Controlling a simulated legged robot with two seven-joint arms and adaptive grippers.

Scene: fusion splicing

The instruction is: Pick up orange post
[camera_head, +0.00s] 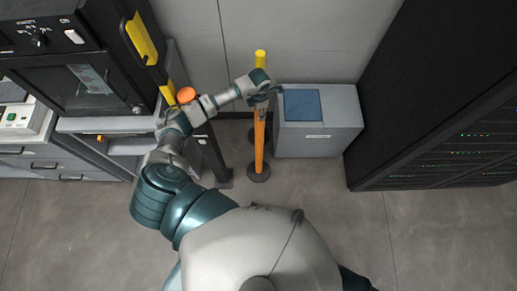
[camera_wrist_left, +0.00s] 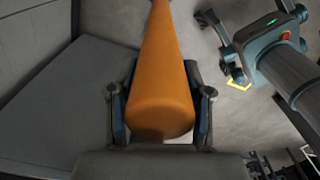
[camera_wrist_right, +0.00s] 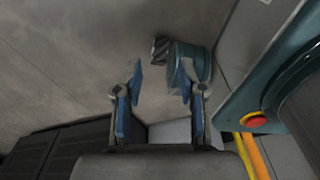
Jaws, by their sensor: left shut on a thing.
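The orange post (camera_head: 259,145) is a long cylinder standing near a dark round base on the floor, in the middle of the head view. My left gripper (camera_head: 262,98) is shut on it near its upper end. In the left wrist view the post (camera_wrist_left: 163,85) runs between the two fingers of my left gripper (camera_wrist_left: 161,100), with its blunt end towards the camera. Whether its lower end touches the base cannot be told. My right gripper (camera_wrist_right: 160,100) shows only in the right wrist view; its fingers are apart with nothing between them.
A yellow post (camera_head: 260,59) stands behind my left gripper. Black racks (camera_head: 450,110) line the right side; a dark cabinet (camera_head: 90,85) is at the left. The front floor (camera_head: 400,230) is clear.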

